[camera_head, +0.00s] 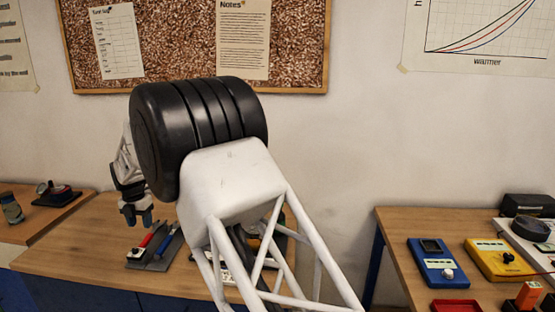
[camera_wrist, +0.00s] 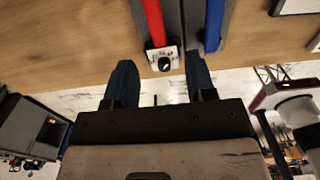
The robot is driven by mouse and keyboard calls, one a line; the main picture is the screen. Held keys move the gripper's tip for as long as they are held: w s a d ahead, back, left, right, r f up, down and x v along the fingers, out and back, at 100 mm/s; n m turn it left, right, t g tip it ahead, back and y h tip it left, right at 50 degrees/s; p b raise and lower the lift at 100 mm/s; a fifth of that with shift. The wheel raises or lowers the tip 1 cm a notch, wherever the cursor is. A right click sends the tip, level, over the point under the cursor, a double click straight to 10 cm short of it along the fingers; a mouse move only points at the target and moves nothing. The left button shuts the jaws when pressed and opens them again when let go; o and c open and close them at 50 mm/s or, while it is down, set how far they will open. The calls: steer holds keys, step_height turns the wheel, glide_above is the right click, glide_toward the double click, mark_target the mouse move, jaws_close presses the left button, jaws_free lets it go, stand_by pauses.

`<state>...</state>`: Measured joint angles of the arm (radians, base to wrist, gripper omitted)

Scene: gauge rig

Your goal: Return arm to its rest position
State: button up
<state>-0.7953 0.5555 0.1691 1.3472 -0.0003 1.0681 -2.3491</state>
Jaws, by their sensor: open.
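My gripper (camera_head: 138,213) hangs left of my large black and white arm links in the head view, above the left wooden bench (camera_head: 75,253). In the wrist view my gripper (camera_wrist: 157,84) shows two dark blue fingers, spread apart with nothing between them. Beyond the fingertips, a grey holder (camera_wrist: 181,30) carries a red-handled tool (camera_wrist: 153,20) and a blue-handled tool (camera_wrist: 213,22). A small white block with a black knob (camera_wrist: 164,62) sits by the red handle's end. The same holder (camera_head: 158,262) lies on the bench in the head view, right of and below my gripper.
A right bench (camera_head: 393,238) holds a blue meter (camera_head: 438,262), a yellow meter (camera_head: 497,260), a red tray (camera_head: 455,306) and an orange block (camera_head: 528,294). A gap separates the benches. A corkboard (camera_head: 180,40) hangs on the wall behind. My arm hides part of the left bench.

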steer(key=s+d+r+m, duration=0.3)
steer(key=d+r+m, duration=0.3)
steer(key=d, duration=0.9)
steer(key=s+d+r+m+t, duration=0.15)
steer(key=d+r+m, duration=0.45)
steer(key=d, duration=0.9)
steer(key=s+d+r+m, duration=0.45)
steer(key=d+r, duration=0.25)
steer(key=d, duration=0.8)
steer(key=s+d+r+m, duration=0.1)
steer(key=s+d+m, duration=0.9)
steer(key=s+d, duration=0.55)
steer(key=s+d+f+m, duration=0.3)
steer(key=s+d+m, duration=0.2)
steer(key=s, duration=0.3)
steer(key=s+d+f+m+t, duration=0.1)
steer(key=s+d+f+m, duration=0.1)
steer(key=s+d+m, duration=0.2)
steer(key=s+d, duration=0.3)
steer(key=s, duration=0.1)
steer(key=shift+s+f+m, duration=0.35)
steer(key=shift+f, duration=0.05)
